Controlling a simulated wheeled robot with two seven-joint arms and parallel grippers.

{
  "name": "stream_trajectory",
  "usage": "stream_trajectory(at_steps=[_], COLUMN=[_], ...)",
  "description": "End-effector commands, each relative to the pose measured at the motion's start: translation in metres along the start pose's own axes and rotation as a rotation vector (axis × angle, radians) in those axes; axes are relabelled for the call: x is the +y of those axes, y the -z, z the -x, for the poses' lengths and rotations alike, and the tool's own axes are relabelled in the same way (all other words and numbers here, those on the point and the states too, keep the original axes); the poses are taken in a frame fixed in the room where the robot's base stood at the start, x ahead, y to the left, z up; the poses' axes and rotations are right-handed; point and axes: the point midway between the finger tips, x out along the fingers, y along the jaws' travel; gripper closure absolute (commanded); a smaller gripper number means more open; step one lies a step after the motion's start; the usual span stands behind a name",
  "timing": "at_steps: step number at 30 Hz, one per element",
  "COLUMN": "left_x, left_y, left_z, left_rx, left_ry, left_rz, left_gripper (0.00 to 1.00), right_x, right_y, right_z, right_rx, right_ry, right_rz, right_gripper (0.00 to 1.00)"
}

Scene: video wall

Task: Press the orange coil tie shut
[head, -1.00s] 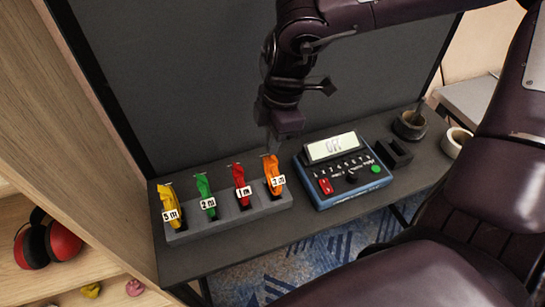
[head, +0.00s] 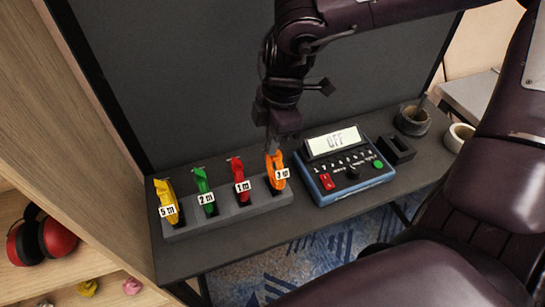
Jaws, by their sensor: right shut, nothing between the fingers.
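The orange coil (head: 277,172) stands at the right end of a grey rack (head: 236,216) on the dark shelf, with a white length label on its front. My right gripper (head: 272,149) is shut and empty, pointing down at the top of the orange coil. Its fingertips overlap the coil's top in the picture, and I cannot tell whether they touch. The tie itself is too small and partly hidden behind the gripper, so its state is unclear. My left gripper is not in view.
Red (head: 240,177), green (head: 204,186) and yellow (head: 166,198) coils stand left in the rack. A blue tester (head: 352,187) reading OFF stands close on the right. Tape rolls (head: 458,137) lie farther right. A large dark panel (head: 190,70) rises behind.

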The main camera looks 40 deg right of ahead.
Motion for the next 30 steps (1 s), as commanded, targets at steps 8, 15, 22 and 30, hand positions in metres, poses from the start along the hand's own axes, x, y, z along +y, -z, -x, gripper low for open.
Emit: stream_trajectory(at_steps=[8,15,22,30], left_x=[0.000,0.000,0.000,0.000], left_y=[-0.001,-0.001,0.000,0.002], left_z=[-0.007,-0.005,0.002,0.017], left_rx=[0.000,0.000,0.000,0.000], left_ry=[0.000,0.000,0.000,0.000], left_rz=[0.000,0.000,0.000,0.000], left_gripper=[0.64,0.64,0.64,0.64], right_x=[0.000,0.000,0.000,0.000], right_y=[0.000,0.000,0.002,0.005], right_z=[-0.007,-0.005,0.004,0.026], right_rx=[0.000,0.000,0.000,0.000], right_ry=[0.000,0.000,-0.001,-0.001], right_rz=[0.000,0.000,0.000,0.000], right_gripper=[1.00,1.00,1.00,1.00])
